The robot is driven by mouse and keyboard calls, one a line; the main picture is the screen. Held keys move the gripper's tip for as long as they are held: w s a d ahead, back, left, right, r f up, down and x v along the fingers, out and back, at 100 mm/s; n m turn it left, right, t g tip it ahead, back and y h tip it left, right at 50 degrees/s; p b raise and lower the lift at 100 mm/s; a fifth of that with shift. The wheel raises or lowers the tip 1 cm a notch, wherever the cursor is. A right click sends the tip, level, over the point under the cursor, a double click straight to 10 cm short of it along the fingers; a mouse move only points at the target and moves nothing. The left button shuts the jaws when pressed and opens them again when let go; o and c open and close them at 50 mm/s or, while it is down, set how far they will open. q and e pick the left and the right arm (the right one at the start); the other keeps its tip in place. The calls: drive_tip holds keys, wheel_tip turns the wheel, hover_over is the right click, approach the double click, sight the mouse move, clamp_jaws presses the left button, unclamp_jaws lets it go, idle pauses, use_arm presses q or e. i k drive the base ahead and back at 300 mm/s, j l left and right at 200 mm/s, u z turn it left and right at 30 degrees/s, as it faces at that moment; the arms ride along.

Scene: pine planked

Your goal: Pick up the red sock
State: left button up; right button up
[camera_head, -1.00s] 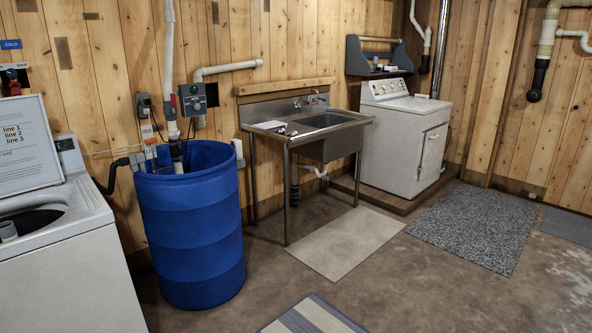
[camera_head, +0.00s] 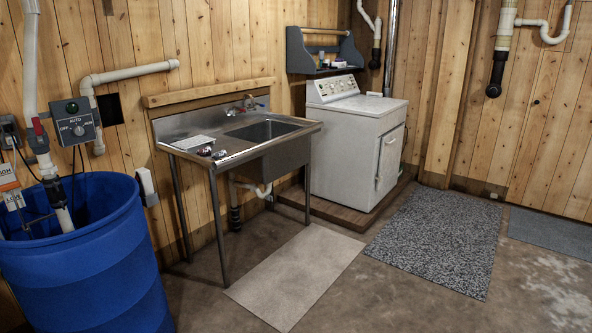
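I see no red sock that I can make out in the head view. Small dark and reddish items (camera_head: 213,153) lie on the drainboard of the metal sink (camera_head: 240,140), too small to identify. Neither of my grippers is in view.
A blue barrel (camera_head: 85,265) with pipes stands at the left front. A white dryer (camera_head: 345,150) stands on a low wooden platform beyond the sink, below a grey wall shelf (camera_head: 298,58). Floor mats, one beige (camera_head: 297,270) and one speckled grey (camera_head: 435,240), lie flat. The floor at the right is open.

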sight(207, 150)
drive_tip(key=i, duration=1.7)
drive_tip(key=i+l+u, duration=0.15)
drive_tip(key=i+u, duration=0.3)
drive_tip(key=i, duration=0.25)
drive_tip(key=i+l+u, duration=0.45)
drive_tip(key=i, duration=0.2)
drive_tip(key=i+l+u, duration=0.5)
drive_tip(key=i+l, duration=0.1)
